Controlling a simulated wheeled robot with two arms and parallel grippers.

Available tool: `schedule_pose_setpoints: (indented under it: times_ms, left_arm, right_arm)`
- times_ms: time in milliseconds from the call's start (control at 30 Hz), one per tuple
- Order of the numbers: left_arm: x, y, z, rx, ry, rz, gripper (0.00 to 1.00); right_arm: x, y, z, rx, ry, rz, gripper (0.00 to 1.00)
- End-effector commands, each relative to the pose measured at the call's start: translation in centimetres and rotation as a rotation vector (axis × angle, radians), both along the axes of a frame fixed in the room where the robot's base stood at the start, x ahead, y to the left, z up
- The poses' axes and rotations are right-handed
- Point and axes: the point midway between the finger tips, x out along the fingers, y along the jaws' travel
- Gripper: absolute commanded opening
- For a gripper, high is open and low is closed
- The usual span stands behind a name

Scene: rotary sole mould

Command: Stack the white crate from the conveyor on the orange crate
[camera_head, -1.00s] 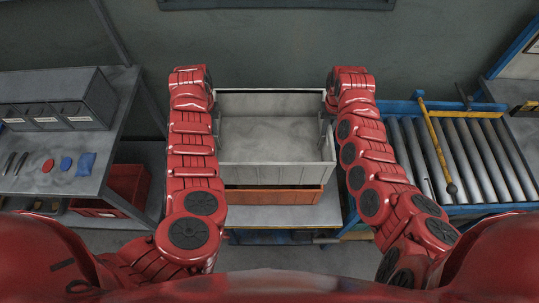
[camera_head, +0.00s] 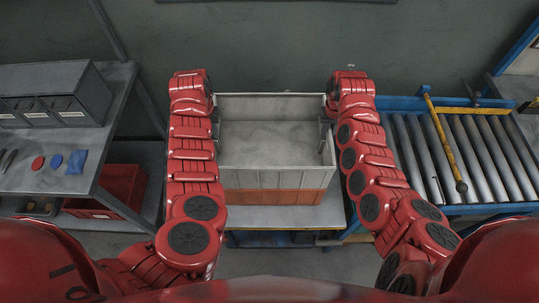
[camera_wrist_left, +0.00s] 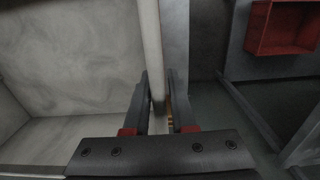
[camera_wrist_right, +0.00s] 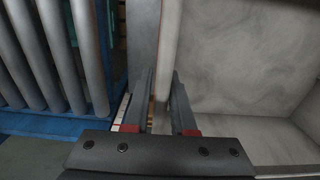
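The white crate (camera_head: 270,178), open and empty, sits level directly above the orange crate (camera_head: 270,196) in the head view. Only the orange crate's front strip shows, with no clear gap under the white one. My left gripper (camera_head: 215,126) is at the white crate's left wall. The left wrist view shows its fingers (camera_wrist_left: 158,100) closed on either side of that wall (camera_wrist_left: 152,40). My right gripper (camera_head: 325,128) is at the right wall. The right wrist view shows its fingers (camera_wrist_right: 163,98) closed on that wall (camera_wrist_right: 168,40).
The orange crate stands on a grey table (camera_head: 290,217). A roller conveyor (camera_head: 478,160) with a yellow bar (camera_head: 445,140) is at right. A left bench (camera_head: 60,183) carries grey drawers (camera_head: 60,105) and small parts. A red bin (camera_head: 122,185) sits below it.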

Motion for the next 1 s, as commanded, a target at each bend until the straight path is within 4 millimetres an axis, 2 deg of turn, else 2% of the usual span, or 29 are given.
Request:
schedule_pose_setpoints:
  times_ms: [33,100,467,567,900,1000]
  left_arm:
    - [0.0,0.0,0.1,-0.001,0.0,0.0,0.36]
    - [0.0,-0.1,0.1,-0.001,0.0,-0.001,0.46]
    - [0.0,0.0,0.6,-0.001,0.001,-0.001,0.46]
    - [0.1,0.0,1.9,0.0,-0.003,-0.001,0.46]
    - [0.1,0.0,9.4,-0.001,-0.005,-0.001,0.46]
    - [0.2,-0.2,10.9,-0.001,-0.004,-0.002,0.46]
  right_arm:
    - [0.0,0.1,0.1,0.001,0.0,0.001,0.36]
    - [0.0,0.1,0.1,0.001,0.0,0.001,0.46]
    - [0.0,0.1,0.1,0.001,0.001,0.001,0.46]
    - [0.0,0.1,0.1,0.001,0.001,0.001,0.46]
    - [0.0,0.1,0.1,0.001,0.001,0.001,0.46]
    - [0.0,0.1,0.1,0.001,0.001,0.001,0.46]
